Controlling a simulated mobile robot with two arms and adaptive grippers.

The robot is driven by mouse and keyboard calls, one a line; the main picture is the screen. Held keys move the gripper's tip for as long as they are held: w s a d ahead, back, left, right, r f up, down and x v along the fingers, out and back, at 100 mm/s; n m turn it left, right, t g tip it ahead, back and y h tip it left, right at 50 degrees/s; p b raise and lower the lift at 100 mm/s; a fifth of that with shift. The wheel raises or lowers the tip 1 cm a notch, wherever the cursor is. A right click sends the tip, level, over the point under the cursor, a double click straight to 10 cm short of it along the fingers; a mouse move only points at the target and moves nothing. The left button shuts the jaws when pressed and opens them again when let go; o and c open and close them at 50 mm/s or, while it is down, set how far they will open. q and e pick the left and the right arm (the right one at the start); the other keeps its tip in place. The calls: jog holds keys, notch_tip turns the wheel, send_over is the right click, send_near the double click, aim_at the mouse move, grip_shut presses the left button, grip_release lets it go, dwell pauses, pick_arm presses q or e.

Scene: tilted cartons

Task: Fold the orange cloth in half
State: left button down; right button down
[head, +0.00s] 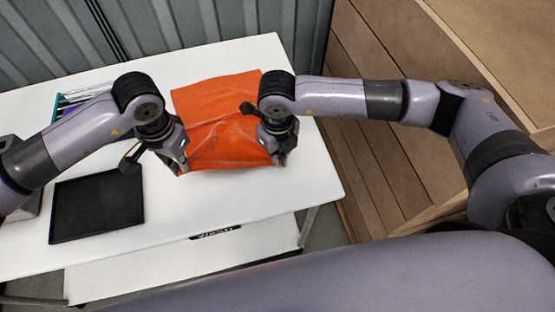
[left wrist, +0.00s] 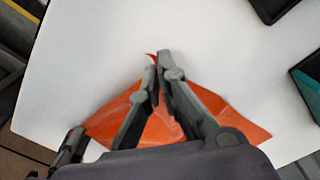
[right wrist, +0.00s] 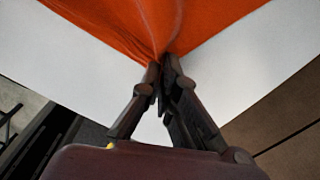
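The orange cloth (head: 215,92) lies on the white table (head: 250,200), spread out with a crease across its middle. My left gripper (head: 181,164) is at its near left corner. In the left wrist view the left fingertips (left wrist: 160,62) are together, with a scrap of the cloth (left wrist: 160,125) showing at the tips. My right gripper (head: 280,160) is at the near right corner. In the right wrist view the right fingertips (right wrist: 165,65) are shut on the cloth (right wrist: 140,20), which gathers into folds there. The arms hide parts of the cloth's edges.
A black tray (head: 97,208) lies on the table at the left front. A teal holder with pens (head: 70,100) is partly hidden behind my left arm. Wooden surfaces (head: 370,160) rise beside the table's right edge.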

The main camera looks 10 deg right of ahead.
jog(key=shift+r, duration=2.55)
